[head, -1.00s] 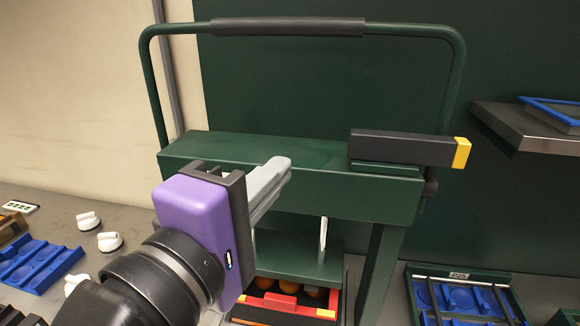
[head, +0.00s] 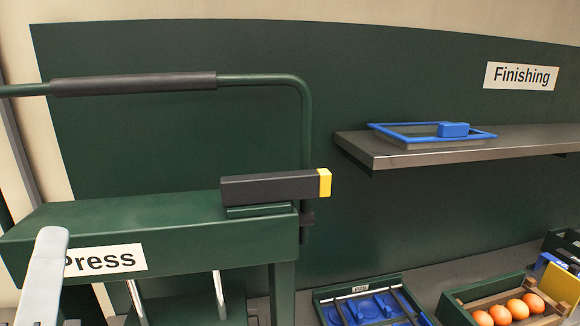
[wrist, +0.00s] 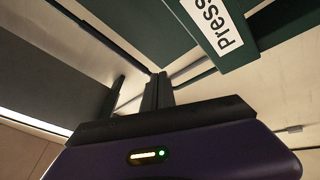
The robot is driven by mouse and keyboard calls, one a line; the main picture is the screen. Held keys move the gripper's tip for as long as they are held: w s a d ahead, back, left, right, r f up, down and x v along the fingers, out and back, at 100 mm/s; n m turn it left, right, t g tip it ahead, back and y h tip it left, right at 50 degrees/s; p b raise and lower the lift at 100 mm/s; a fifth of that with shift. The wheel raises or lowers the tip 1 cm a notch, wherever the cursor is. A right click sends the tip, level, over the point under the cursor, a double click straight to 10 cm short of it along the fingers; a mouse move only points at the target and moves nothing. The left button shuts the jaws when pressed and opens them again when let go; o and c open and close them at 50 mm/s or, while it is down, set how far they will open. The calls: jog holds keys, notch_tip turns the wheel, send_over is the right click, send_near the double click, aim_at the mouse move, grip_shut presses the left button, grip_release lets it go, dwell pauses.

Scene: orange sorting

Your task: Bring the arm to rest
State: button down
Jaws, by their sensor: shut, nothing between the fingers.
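The press has a tubular handle (head: 135,84) and a dark bar (head: 270,187) with a yellow end. A shelf (head: 450,148) holding a blue frame (head: 390,127) is at right. Below are a blue-lined tray (head: 400,283) and a crate (head: 460,302) of oranges.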

jog(key=s+d+f+m+g+y, duration=0.1)
jog(key=s+d+f+m, duration=0.15)
jog(key=d+f, duration=0.8)
jog(key=s+d+f+m+g, duration=0.15)
jog(key=d+f+m, duration=0.25)
jog(key=d+f, duration=0.65)
jog(key=s+d+f+m+g+h, duration=0.1)
jog(key=s+d+f+m+h, duration=0.4)
jog(key=d, duration=0.5)
jog(key=s+d+f+m+g+h, duration=0.1)
jog(key=s+d+f+m+h, duration=0.4)
jog(key=s+d+f, duration=0.4)
jog(key=s+d+m, duration=0.1)
jog(key=s, duration=0.2)
jog(key=shift+s+d+f+g+h, duration=0.25)
jog(key=shift+s+f+g+h, duration=0.05)
jog(key=shift+g+h, duration=0.1)
